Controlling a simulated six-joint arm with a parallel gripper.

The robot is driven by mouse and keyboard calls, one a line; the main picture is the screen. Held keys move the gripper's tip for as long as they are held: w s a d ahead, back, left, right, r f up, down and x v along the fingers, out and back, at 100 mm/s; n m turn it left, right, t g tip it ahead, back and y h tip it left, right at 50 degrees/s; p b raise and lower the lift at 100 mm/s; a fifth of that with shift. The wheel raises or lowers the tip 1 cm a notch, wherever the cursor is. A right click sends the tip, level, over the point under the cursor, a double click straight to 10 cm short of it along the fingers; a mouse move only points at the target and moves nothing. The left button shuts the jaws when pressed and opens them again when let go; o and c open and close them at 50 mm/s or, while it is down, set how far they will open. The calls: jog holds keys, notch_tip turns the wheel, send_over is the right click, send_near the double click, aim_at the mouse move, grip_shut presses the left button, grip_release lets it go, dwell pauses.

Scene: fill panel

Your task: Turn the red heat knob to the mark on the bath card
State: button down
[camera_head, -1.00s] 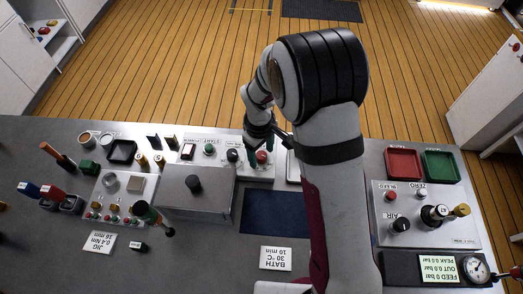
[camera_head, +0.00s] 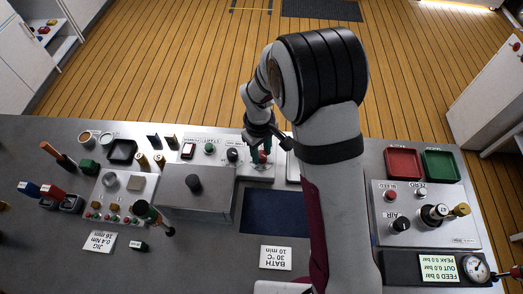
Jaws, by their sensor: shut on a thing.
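The red heat knob (camera_head: 262,157) is on the light control panel (camera_head: 262,171) at the back middle of the bench, and is partly hidden by the fingers. My gripper (camera_head: 261,154) points down over it and is shut on the knob. The knob's pointer and scale are too small and covered to read. The bath card (camera_head: 275,258) lies at the front of the bench, upside down in the view, and reads "BATH 30 °C 10 min".
A dark knob (camera_head: 232,155) and a green button (camera_head: 209,147) sit left of the red knob. A grey box (camera_head: 215,193) with a black top knob stands in front. A dark blue mat (camera_head: 271,212) lies clear beside it. Red (camera_head: 403,150) and green (camera_head: 440,151) trays stand right.

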jog(key=m, duration=0.4)
jog(key=shift+m, duration=2)
jog(key=c, duration=0.5)
grip_release()
jog(key=r, duration=1.5)
jog(key=shift+a+r, duration=0.35)
jog(key=shift+r, duration=0.05)
